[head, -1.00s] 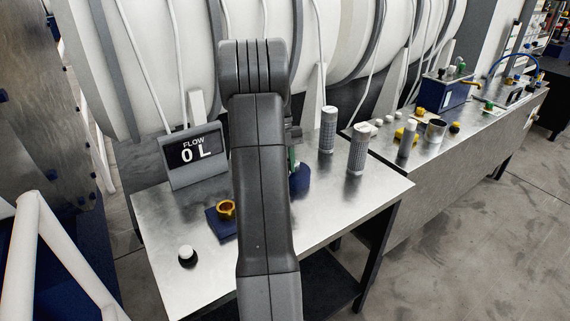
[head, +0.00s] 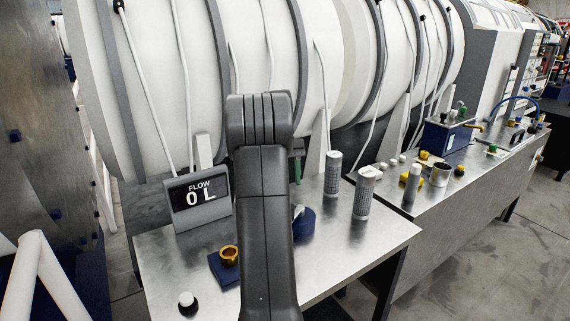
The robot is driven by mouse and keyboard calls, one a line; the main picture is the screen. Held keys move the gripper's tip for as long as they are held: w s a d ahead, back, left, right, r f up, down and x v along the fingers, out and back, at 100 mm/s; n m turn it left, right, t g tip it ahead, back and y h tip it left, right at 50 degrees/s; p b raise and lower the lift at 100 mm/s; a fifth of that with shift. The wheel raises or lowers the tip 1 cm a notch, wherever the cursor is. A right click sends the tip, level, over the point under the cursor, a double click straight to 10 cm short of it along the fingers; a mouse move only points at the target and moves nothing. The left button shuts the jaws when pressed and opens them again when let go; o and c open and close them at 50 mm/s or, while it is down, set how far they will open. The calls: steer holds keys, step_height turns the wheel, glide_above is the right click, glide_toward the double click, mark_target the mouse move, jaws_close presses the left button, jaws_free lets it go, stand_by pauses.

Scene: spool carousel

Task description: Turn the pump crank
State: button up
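My own dark grey arm stands upright in the middle of the head view and hides most of my gripper. A small dark part (head: 297,148) shows just right of the arm's top, with a thin green piece (head: 298,168) below it; I cannot tell whether the green piece is held. The fingertips cannot be made out. A round blue part (head: 303,223) with something whitish on top stands on the near metal table, partly behind the arm. No crank can be clearly made out; it may be hidden behind the arm.
The near table (head: 168,262) carries a "FLOW 0 L" display (head: 198,202), a brass ring (head: 229,256) on a blue base, a white knob (head: 187,299) and two grey cylinders (head: 333,174) (head: 365,193). A second bench holds a blue box (head: 447,138). Large white tanks stand behind.

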steer(key=shift+p+v, duration=0.45)
steer(key=shift+v, duration=1.75)
